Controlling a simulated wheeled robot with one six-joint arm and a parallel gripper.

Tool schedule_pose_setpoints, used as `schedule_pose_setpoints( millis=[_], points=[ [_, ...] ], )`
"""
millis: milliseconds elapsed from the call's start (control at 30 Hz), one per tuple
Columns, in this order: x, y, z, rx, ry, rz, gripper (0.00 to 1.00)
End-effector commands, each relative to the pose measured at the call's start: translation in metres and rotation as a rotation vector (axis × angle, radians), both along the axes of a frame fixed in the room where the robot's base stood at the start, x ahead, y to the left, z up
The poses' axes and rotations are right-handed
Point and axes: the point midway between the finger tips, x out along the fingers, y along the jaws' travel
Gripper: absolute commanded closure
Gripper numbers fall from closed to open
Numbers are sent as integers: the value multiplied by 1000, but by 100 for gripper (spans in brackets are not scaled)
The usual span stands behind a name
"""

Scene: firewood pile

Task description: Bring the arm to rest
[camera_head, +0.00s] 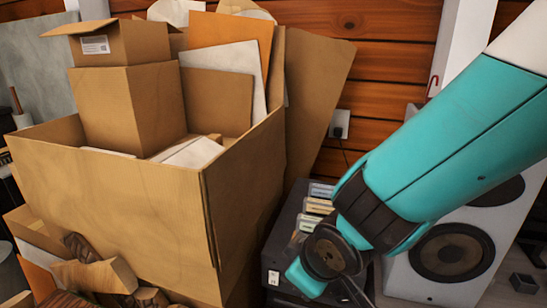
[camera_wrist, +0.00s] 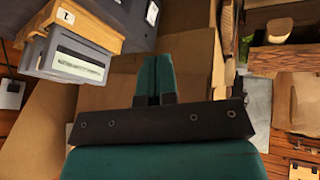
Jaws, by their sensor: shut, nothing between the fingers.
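My gripper (camera_wrist: 153,66) shows in the wrist view as two teal fingers pressed together, with nothing between them. A brown cardboard surface lies behind the fingertips. In the head view my teal arm reaches in from the right and bends down over a dark box on the floor. The end of the arm is close to the right side of a large cardboard box (camera_head: 115,205). I cannot tell from the head view whether any part touches the box.
Split firewood (camera_head: 97,274) lies at the lower left, before the large box. A smaller carton (camera_head: 130,105) and papers stand inside that box. A white speaker (camera_head: 453,252) stands at the right behind my arm. A wooden wall (camera_head: 385,68) closes the back.

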Motion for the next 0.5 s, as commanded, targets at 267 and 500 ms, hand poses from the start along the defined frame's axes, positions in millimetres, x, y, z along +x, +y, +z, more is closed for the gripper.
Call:
schedule_pose_setpoints(
  millis=[267, 500],
  points=[
    [-70, -66, 78, 171, 366, -207, 100],
    [-135, -96, 117, 208, 532, -230, 100]
  ],
)
